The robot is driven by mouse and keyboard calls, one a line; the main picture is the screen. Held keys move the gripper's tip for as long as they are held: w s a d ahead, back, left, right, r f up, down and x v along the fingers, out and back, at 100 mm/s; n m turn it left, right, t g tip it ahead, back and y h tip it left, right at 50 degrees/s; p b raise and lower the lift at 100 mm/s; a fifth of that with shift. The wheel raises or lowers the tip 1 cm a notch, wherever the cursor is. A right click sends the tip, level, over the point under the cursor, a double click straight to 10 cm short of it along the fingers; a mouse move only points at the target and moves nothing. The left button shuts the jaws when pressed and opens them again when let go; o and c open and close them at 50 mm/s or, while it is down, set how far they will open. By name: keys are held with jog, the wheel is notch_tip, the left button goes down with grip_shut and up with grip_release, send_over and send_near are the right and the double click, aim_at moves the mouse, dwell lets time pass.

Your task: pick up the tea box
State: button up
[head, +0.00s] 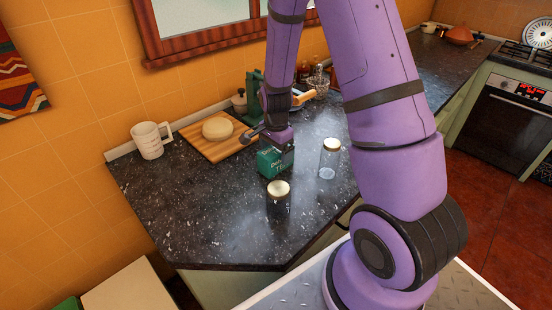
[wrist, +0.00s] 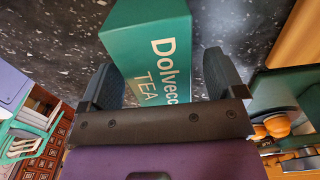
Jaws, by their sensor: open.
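The tea box (head: 271,163) is a green carton with white lettering, standing on the dark speckled counter in the head view. In the wrist view the tea box (wrist: 145,50) shows its lettered face and lies between the two fingers. My gripper (wrist: 167,80) is open, with one finger on each side of the box. In the head view my gripper (head: 277,145) is at the top of the box, and its fingers are partly hidden. I cannot tell whether either finger touches the box.
A gold-lidded jar (head: 278,200) stands just in front of the box, and another jar (head: 329,160) stands to its right. A cutting board (head: 208,150) with a round dough (head: 217,129) and a white measuring cup (head: 150,141) are on the left. The counter's front left is clear.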

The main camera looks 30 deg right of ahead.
jog(key=shift+f, duration=1.1)
jog(key=c, duration=1)
jog(key=shift+r, duration=0.1)
